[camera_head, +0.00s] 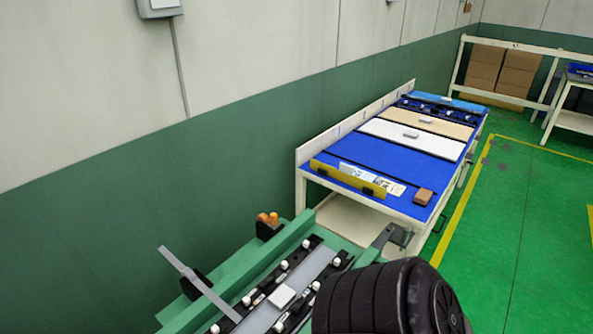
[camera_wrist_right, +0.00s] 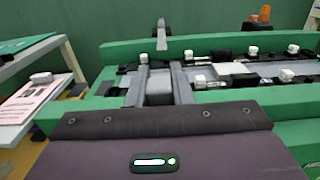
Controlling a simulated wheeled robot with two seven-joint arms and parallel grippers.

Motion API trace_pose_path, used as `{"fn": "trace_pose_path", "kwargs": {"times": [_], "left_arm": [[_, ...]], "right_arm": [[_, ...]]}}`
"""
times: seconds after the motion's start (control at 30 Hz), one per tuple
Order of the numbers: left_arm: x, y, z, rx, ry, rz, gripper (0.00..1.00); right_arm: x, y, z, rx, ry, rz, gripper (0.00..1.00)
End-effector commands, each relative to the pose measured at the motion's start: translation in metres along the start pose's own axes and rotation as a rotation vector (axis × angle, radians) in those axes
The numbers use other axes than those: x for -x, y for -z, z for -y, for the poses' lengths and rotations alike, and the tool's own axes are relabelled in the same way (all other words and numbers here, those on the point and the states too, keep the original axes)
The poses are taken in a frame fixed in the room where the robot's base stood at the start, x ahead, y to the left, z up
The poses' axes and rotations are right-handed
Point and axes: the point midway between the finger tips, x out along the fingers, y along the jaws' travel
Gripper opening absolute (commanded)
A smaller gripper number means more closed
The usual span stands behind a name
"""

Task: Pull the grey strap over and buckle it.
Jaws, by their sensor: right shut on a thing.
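The grey strap (camera_head: 200,283) slants across the near end of the green fixture (camera_head: 298,232) in the head view. Its upper end sticks up past the wall-side rail. In the right wrist view the strap (camera_wrist_right: 161,36) stands up behind the rail. My right gripper (camera_wrist_right: 159,88) is low over the left end of the trim strip, its two grey fingers closed on a light grey piece. This appears to be the strap, though the join is not clear. The buckle is not clearly visible. My right gripper is out of the head view. My left gripper is in neither view.
A trim strip (camera_head: 318,261) with several white clips and a white block (camera_head: 282,297) lies along the fixture. A dark grey bracket (camera_head: 378,241) stands at its far end. A blue-topped table (camera_head: 350,160) with panels is beyond. Green floor on the right is clear.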

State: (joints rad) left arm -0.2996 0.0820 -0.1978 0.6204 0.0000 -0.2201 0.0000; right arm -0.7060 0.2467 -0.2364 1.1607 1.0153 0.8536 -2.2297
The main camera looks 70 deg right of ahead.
Motion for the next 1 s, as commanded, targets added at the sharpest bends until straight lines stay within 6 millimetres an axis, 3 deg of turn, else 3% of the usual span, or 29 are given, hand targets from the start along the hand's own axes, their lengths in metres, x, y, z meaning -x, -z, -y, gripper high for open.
{"fn": "trace_pose_path", "kwargs": {"times": [0.03, 0.2, 0.53, 1.0], "left_arm": [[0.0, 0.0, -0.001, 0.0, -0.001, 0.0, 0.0], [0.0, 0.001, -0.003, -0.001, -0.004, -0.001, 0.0], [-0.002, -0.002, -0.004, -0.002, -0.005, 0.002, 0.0], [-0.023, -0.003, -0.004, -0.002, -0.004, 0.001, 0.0]], "right_arm": [[0.008, 0.005, 0.0, 0.001, -0.001, -0.019, 0.21], [0.006, 0.004, 0.0, 0.0, -0.001, -0.014, 0.42], [0.008, 0.003, 0.0, 0.001, 0.0, -0.01, 0.42], [0.078, 0.004, 0.0, 0.0, 0.002, -0.012, 0.42]]}}
